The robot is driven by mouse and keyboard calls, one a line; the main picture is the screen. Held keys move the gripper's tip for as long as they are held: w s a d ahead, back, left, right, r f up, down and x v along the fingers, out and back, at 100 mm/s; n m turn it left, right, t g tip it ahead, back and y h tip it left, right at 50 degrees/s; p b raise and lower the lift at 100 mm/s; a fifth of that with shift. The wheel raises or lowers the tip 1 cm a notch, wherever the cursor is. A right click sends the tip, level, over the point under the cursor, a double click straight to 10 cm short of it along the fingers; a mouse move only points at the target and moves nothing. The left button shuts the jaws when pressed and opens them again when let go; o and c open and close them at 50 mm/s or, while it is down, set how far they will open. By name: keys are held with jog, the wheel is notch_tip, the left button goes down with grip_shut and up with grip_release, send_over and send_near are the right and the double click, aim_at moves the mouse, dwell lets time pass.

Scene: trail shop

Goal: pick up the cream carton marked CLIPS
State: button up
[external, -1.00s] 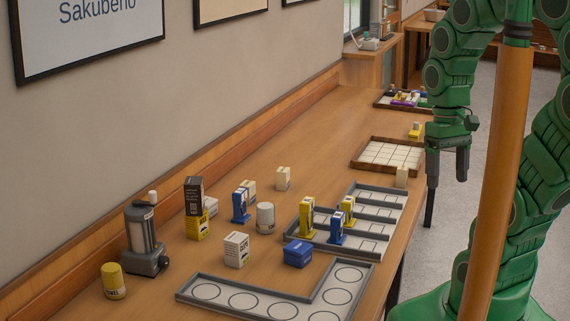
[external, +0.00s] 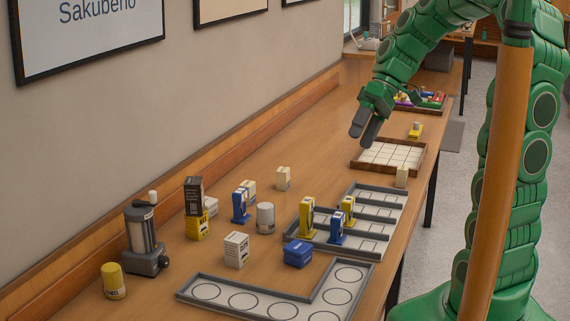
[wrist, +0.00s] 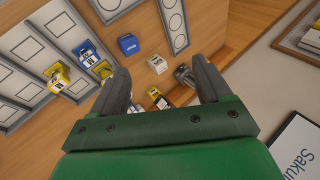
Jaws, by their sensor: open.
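Several cream or white cartons stand on the table, and I cannot read which is marked CLIPS. One with dark print (external: 236,250) stands at the front middle; a cream carton shows in the wrist view too (wrist: 157,64). Two more are partly hidden behind the blue and the dark boxes. My gripper (external: 362,138) is open and empty, above the table left of the grid tray, apart from every carton; its fingers show in the wrist view (wrist: 160,82).
A grey compartment tray (external: 375,246) holds yellow and blue dispensers. A blue box (external: 298,254) lies left of it, near an L-shaped tray with circles (external: 262,296). A lantern-like grey device (external: 143,238) and a yellow-capped tin (external: 113,282) stand at left. The wall borders the table.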

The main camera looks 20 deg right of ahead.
jog(key=w+d+f+n+t+y, duration=0.1)
jog(key=w+d+y, duration=0.1)
jog(key=w, duration=0.5)
jog(key=w+d+f+n+t+y, duration=0.1)
jog(key=w+d+y, duration=0.1)
jog(key=w, duration=0.6)
jog(key=t+y, duration=0.1)
jog(key=t, duration=0.5)
send_over(398, 170)
jog(key=s+a, duration=0.3)
jog(key=a, duration=0.7)
notch_tip(398, 170, down, 13)
jog(key=d+f+t, duration=0.1)
jog(key=d+f, duration=0.2)
jog(key=d, duration=0.2)
jog(key=d+f+t+h, duration=0.1)
jog(key=d+f, duration=0.3)
jog(key=d, duration=0.2)
jog(key=d+f+t+h, duration=0.1)
jog(key=d+f, duration=0.3)
jog(key=d, duration=0.1)
jog(key=shift+w+d+n, duration=0.1)
jog(key=shift+d+n, duration=0.05)
jog(key=shift+n, duration=0.15)
jog(key=x, duration=0.6)
jog(key=shift+f, duration=0.35)
jog(key=shift+w+a+f, duration=0.2)
jog(key=shift+w+a, duration=0.25)
jog(key=shift+w, duration=0.05)
jog(key=c, duration=1.1)
